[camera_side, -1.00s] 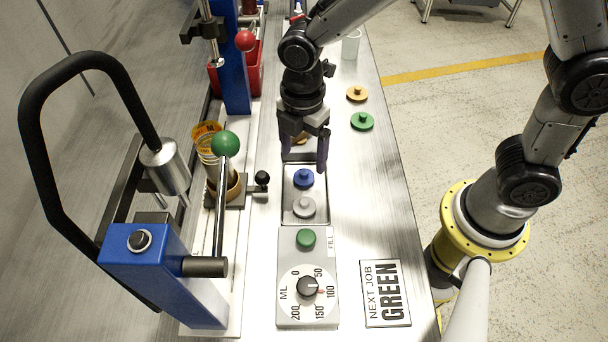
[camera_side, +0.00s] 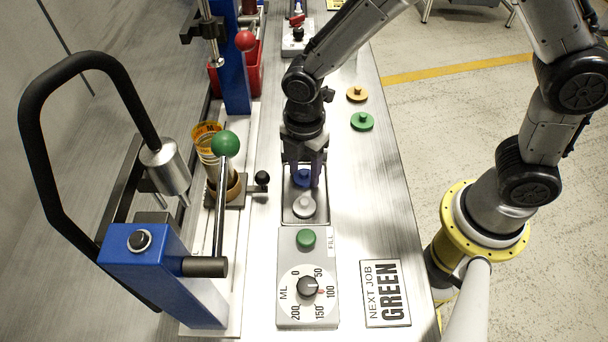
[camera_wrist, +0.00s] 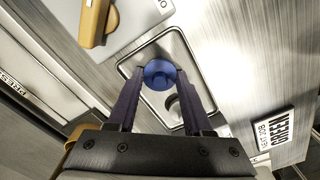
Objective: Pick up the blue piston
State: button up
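The blue piston (camera_side: 301,177) sits in a metal tray (camera_side: 289,214), behind a grey piston (camera_side: 304,206). My gripper (camera_side: 303,182) is low over the tray, pointing down, and its fingers partly hide the blue piston in the side view. In the wrist view the blue piston (camera_wrist: 159,73) lies between the two purple fingertips of my gripper (camera_wrist: 159,71). The fingers are spread, with a narrow gap seeming to show on each side of the piston. The piston is still down in the tray.
A fill panel (camera_side: 287,318) with a green button and dial stands in front of the tray. A green piston (camera_side: 362,121) and an orange piston (camera_side: 357,94) lie on the bench to the right. A blue press (camera_side: 150,265) with a green-knobbed lever stands left. A NEXT JOB GREEN sign (camera_side: 386,293) lies right.

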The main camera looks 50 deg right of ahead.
grip_shut()
jog(key=shift+r, duration=0.1)
